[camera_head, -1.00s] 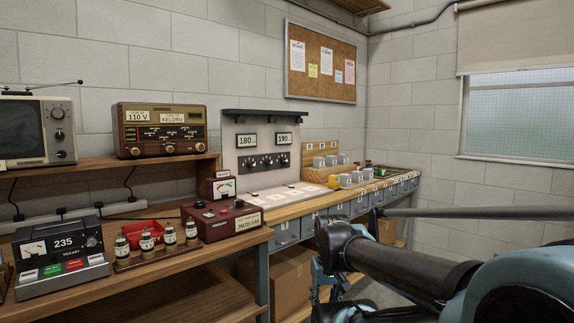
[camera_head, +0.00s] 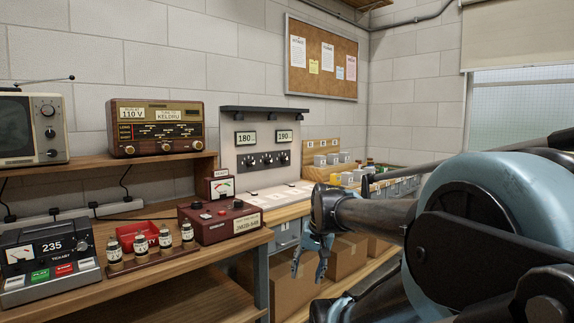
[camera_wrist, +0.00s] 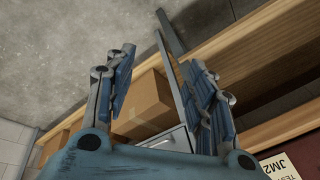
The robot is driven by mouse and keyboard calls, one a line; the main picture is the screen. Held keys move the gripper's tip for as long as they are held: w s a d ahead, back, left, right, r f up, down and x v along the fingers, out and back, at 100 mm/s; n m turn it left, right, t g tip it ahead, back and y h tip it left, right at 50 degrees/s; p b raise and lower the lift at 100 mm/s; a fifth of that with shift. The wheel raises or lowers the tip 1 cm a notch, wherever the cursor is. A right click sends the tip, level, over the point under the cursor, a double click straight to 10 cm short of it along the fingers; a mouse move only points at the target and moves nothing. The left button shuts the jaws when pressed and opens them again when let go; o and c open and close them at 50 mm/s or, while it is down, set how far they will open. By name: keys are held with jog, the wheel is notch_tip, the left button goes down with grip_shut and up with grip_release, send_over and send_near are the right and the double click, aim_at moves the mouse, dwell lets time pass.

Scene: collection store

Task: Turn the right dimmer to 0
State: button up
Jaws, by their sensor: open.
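A pale upright panel (camera_head: 262,140) stands on the bench by the back wall. It carries two displays, the left display (camera_head: 245,138) reading 180 and the right display (camera_head: 284,135) reading 190. A dark row of several knobs (camera_head: 262,161) sits below them; the right dimmer (camera_head: 284,158) appears to be the knob at the right end. My gripper (camera_head: 310,262) hangs in front of the bench, below its top and well short of the panel. In the wrist view my gripper (camera_wrist: 163,95) is open, with nothing between its blue fingers.
A radio (camera_head: 155,128) sits on the shelf. Cardboard boxes (camera_head: 345,256) lie under the bench. Cups and drawers are right of the panel.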

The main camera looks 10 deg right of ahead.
aim_at(286, 160)
jog(key=w+a+r+m+t+y, duration=0.15)
jog(key=w+r+m, duration=0.35)
jog(key=w, duration=0.7)
jog(key=w+r+m+t+y, duration=0.1)
jog(key=w+r+m+y, duration=0.25)
jog(key=w+r, duration=0.65)
jog(key=w+a+r+m+t+y, duration=0.15)
jog(key=w+r+m, duration=0.3)
jog(key=w, duration=1.05)
jog(key=w+d+m+t+y, duration=0.1)
jog(key=w+d+m+t, duration=0.1)
jog(key=w+d+m, duration=0.6)
jog(key=w+d+r+m+t+y, duration=0.1)
jog(key=w+d+t, duration=0.25)
jog(key=w, duration=0.95)
jog(key=w+d+m+t+y, duration=0.1)
jog(key=w+d+m+t, duration=0.1)
jog(key=w+d+m, duration=0.6)
jog(key=w+a+n, duration=0.1)
jog(key=w+a, duration=0.3)
jog(key=w, duration=0.1)
jog(key=w+a+n, duration=0.1)
jog(key=w+a, duration=0.3)
jog(key=w, duration=0.1)
jog(key=w+a+n, duration=0.1)
jog(key=w+a, duration=0.3)
jog(key=w, duration=0.1)
jog(key=shift+a+r+g, duration=0.15)
jog(key=shift+a+g, duration=0.1)
jog(key=shift+a, duration=0.1)
